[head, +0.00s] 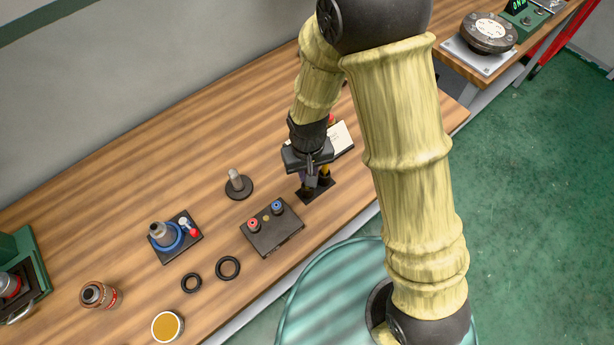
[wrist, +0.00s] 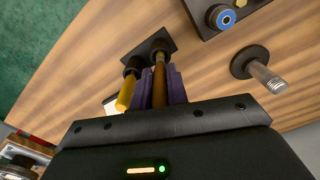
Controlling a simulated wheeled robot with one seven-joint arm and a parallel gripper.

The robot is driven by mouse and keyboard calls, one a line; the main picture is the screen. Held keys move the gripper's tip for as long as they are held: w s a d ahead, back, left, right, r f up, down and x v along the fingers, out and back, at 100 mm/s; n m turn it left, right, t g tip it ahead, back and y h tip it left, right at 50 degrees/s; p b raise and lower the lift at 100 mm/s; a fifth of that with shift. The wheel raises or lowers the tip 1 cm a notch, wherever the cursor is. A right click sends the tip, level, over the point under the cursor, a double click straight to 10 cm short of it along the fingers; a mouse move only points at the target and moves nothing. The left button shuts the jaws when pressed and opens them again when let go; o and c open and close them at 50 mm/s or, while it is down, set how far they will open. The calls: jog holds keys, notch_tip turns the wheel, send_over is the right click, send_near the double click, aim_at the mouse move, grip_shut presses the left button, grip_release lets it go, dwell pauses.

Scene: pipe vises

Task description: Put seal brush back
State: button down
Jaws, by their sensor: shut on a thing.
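My gripper (head: 313,176) is shut on a brown-handled tool, taken here as the seal brush (wrist: 158,84); the handle shows between the purple fingers (wrist: 163,78) in the wrist view. Its lower end meets one black socket of the two-socket holder (wrist: 143,54); how deep it sits I cannot tell. A yellow-handled tool (wrist: 127,94) stands in the other socket, close beside the fingers. In the head view the dark holder base (head: 318,193) lies on the bench under my gripper, and the held tool is mostly hidden.
A control box (head: 272,234) with red and blue knobs is just left of the holder. A post on a round base (head: 237,185) stands behind it. Two black rings (head: 228,267), a brown jar (head: 98,295) and an amber tin (head: 168,326) are farther left. A white pad (head: 341,137) lies behind my gripper.

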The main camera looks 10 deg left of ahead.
notch_tip(320, 180, down, 3)
jog(key=shift+w+f, duration=0.1)
jog(key=shift+f, duration=0.15)
jog(key=c, duration=1.4)
grip_release()
jog(key=shift+r, duration=0.25)
notch_tip(320, 180, up, 12)
jog(key=shift+f+b, duration=0.1)
jog(key=shift+b, duration=0.55)
